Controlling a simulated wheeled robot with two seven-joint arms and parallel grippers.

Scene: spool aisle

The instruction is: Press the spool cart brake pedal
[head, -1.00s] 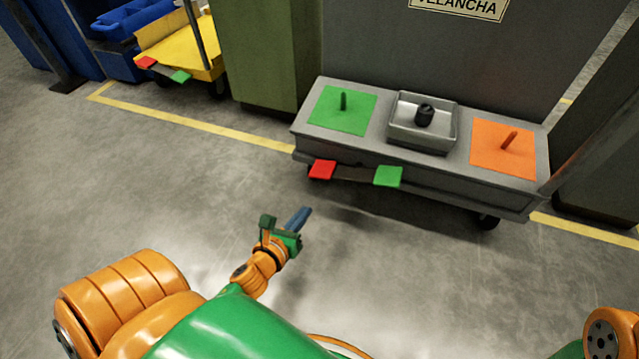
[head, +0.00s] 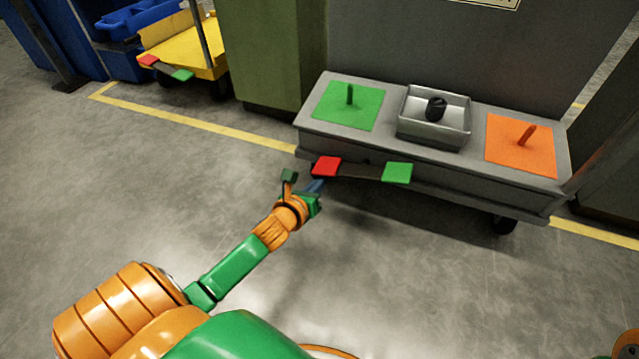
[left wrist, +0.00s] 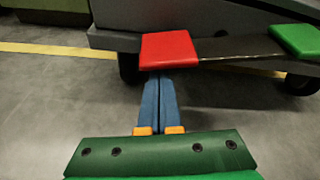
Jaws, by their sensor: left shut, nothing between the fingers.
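The grey spool cart (head: 430,185) stands ahead, with a pedal bar along its near lower edge. The bar has a red pedal pad (head: 327,166) on its left end and a green pedal pad (head: 397,172) on its right end. My left gripper (head: 315,186) is shut and empty, just in front of and below the red pad. In the left wrist view, the blue fingers (left wrist: 160,84) lie together and their tips reach the lower edge of the red pad (left wrist: 168,50). I cannot tell if they touch it. My right gripper is not in view.
The cart top holds a green mat with a peg (head: 349,108), a grey tray with a black knob (head: 436,136) and an orange mat with a peg (head: 521,152). A yellow cart (head: 190,60) with a similar pedal bar stands at the back left. The floor in front is clear.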

